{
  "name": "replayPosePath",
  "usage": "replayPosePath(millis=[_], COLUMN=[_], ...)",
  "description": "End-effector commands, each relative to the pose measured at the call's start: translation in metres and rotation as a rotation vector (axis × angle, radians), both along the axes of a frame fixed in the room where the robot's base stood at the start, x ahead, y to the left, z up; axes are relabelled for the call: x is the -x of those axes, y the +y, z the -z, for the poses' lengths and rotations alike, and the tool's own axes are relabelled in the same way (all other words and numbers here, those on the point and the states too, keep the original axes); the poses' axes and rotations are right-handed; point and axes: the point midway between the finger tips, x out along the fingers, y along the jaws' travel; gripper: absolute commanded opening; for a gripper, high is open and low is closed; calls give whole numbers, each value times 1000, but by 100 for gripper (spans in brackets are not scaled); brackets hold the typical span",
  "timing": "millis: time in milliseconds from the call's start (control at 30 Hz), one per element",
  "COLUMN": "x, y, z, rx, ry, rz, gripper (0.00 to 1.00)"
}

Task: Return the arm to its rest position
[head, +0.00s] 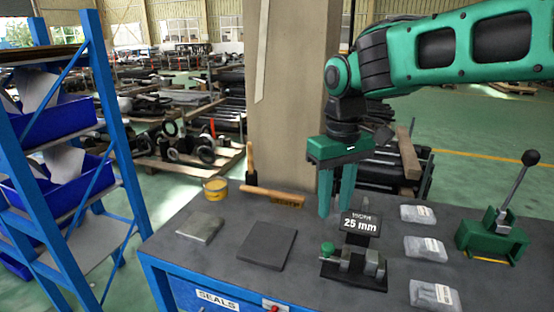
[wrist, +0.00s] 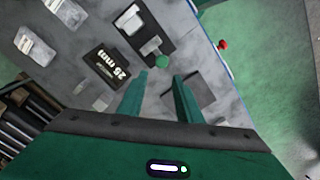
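My green arm (head: 450,50) reaches in from the upper right in the head view. My gripper (head: 336,212) points down above the grey workbench (head: 180,245), behind the small black fixture with a green knob (head: 352,268) and left of the black "25 mm" sign (head: 361,225). Its two green fingers are apart with nothing between them. In the wrist view my gripper (wrist: 160,78) also shows a clear gap, with the bench below it. The exact height of the fingertips above the bench is hard to tell.
Several clear packets (head: 425,248) lie right of the sign, and a green lever press (head: 492,236) stands at the right. A dark plate (head: 267,246), a grey block (head: 201,229), a yellow tin (head: 216,188) and a mallet (head: 272,195) lie left. A blue rack (head: 118,130) and a pillar (head: 290,90) stand nearby.

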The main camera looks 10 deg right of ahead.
Motion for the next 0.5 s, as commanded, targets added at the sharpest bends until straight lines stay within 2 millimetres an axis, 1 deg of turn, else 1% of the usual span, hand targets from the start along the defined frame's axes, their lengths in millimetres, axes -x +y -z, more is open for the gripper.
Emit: replayPosePath(millis=[67, 167, 200, 267, 300, 367, 400, 500], x=[7, 24, 35, 53, 67, 89, 105, 141], y=[-22, -63, -83, -111, -129, -152, -166, -192], z=[4, 13, 19, 28, 34, 44, 52, 69], rx=[2, 5, 6, 7, 7, 7, 6, 1], ry=[-2, -3, -3, -3, -3, -1, -1, 3], rz=[60, 177, 235, 328, 390, 482, 543, 674], gripper=[32, 32, 32, 32, 32, 32, 32, 32])
